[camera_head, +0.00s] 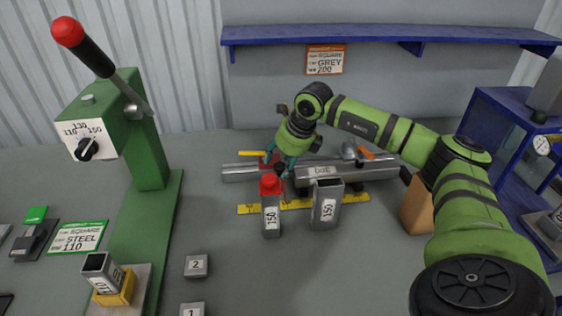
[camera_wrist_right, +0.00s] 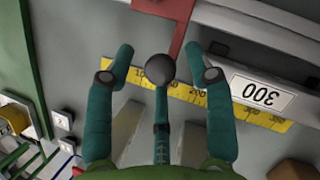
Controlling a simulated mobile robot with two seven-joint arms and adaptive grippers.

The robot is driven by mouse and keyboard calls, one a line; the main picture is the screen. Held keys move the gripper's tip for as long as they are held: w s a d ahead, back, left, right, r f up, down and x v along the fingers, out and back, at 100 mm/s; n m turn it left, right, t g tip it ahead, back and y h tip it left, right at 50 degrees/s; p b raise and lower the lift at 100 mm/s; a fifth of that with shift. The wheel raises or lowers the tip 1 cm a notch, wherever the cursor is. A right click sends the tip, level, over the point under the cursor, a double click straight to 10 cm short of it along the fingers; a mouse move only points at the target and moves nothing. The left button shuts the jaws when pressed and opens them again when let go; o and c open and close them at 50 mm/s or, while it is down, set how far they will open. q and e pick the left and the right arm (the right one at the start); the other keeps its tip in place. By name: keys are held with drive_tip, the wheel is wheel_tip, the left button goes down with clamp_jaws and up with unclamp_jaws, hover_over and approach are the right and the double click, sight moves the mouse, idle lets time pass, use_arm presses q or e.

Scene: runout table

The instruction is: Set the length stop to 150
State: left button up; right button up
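The length stop is a red bracket (camera_head: 268,160) on the grey rail (camera_head: 240,173). It also shows in the wrist view (camera_wrist_right: 178,22), with a dark round knob (camera_wrist_right: 160,68) at its lower end. The yellow scale (camera_head: 248,209) runs along the front of the rail; its figures are partly covered, so I cannot read the stop's exact setting. My right gripper (camera_head: 281,172) is at the stop, pointing down. In the wrist view its teal fingers (camera_wrist_right: 158,75) are spread on both sides of the knob, with gaps visible. My left gripper is not in view.
A grey bar (camera_head: 360,172) lies on the rail's right. A green lever press (camera_head: 150,140) stands left, a blue frame (camera_head: 500,130) right.

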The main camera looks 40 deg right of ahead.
drive_tip(key=shift+s+r, duration=0.1)
drive_tip(key=v, duration=1.1)
drive_tip(key=shift+r, duration=0.35)
drive_tip(key=shift+s+d, duration=0.1)
